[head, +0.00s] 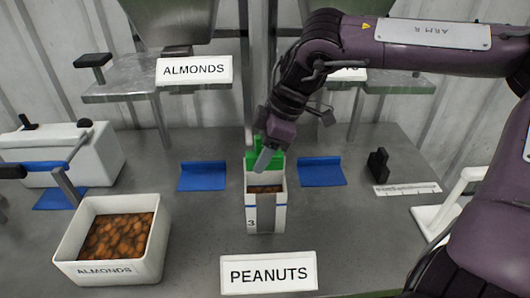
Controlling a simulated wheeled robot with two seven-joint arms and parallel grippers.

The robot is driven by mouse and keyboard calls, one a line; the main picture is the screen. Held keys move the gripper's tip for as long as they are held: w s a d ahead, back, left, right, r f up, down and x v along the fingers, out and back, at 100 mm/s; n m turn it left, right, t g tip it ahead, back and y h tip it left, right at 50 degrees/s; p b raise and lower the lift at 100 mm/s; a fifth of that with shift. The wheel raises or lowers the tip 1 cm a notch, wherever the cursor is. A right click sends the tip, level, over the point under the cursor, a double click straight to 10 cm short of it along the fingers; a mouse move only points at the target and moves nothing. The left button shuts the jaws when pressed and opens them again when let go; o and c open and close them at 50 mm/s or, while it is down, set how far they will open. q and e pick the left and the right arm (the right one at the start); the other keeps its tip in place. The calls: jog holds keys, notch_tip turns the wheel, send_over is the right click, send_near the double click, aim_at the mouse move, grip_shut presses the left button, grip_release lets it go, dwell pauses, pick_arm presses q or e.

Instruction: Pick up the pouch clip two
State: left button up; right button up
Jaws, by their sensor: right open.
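My right gripper (266,158) is over the mouth of a white, open-topped container (266,215) marked 3, which holds brown nuts. One pale grey finger shows, pointing down; the other is hard to make out. A green piece (278,165) stands at the back rim of this container, right behind the gripper, partly hidden by it. A small black clip-like piece (378,163) stands upright on the table to the right, apart from the gripper. I cannot tell which of these is pouch clip two. My left gripper is not in view.
Blue folded pieces (202,176) (321,171) lie either side of the container. A white almond bin (110,240) and a white machine (72,153) are at left. A PEANUTS sign (269,273) stands in front. A white ruler-like strip (407,189) lies at right.

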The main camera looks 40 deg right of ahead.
grip_shut()
notch_tip(320, 180, up, 28)
jog(key=p, duration=0.4)
